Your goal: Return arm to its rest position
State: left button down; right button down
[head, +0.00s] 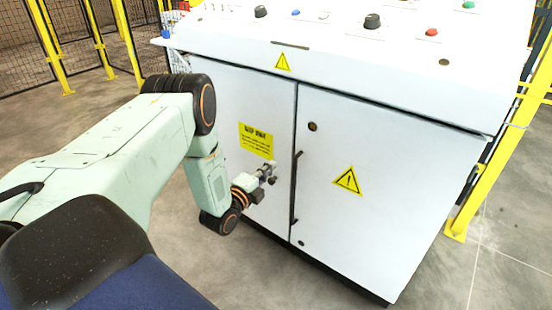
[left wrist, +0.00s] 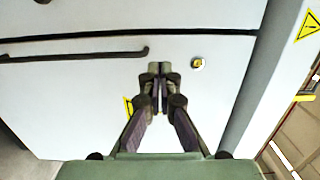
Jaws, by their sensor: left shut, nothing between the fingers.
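My left arm comes in from the left in the head view. Its gripper (head: 268,176) is in front of the white control cabinet (head: 375,215), beside the yellow warning label on the left door. In the left wrist view the gripper (left wrist: 159,72) is shut, its fingertips together with nothing between them. The cabinet door (left wrist: 90,85) fills most of that view behind the fingers. I cannot tell whether the fingertips touch the door. My right gripper is not in view.
The cabinet's sloped top carries several knobs and buttons, among them a black knob (head: 372,21) and a red button (head: 431,32). Dark door handles (head: 296,188) run along the door gap. Yellow fence posts (head: 462,215) stand right and back left. Grey floor is open around the cabinet.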

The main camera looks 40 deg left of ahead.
pick_arm(q)
jog(key=s+d+f+n+g, duration=0.5)
jog(key=s+f+n, duration=0.2)
jog(key=s+d+f+n+g, duration=0.4)
jog(key=s+f+n, duration=0.2)
jog(key=s+f, duration=0.1)
jog(key=s+d+r+n+g+h+p, duration=0.1)
jog(key=s+d+g, duration=0.3)
jog(key=s, duration=0.8)
jog(key=s+d+r+n+g+p, duration=0.1)
jog(key=s+d+r+n+g, duration=0.2)
jog(key=s, duration=1)
jog(key=shift+d+g+h, duration=0.4)
jog(key=shift+d+g, duration=0.6)
jog(key=shift+d, duration=1.05)
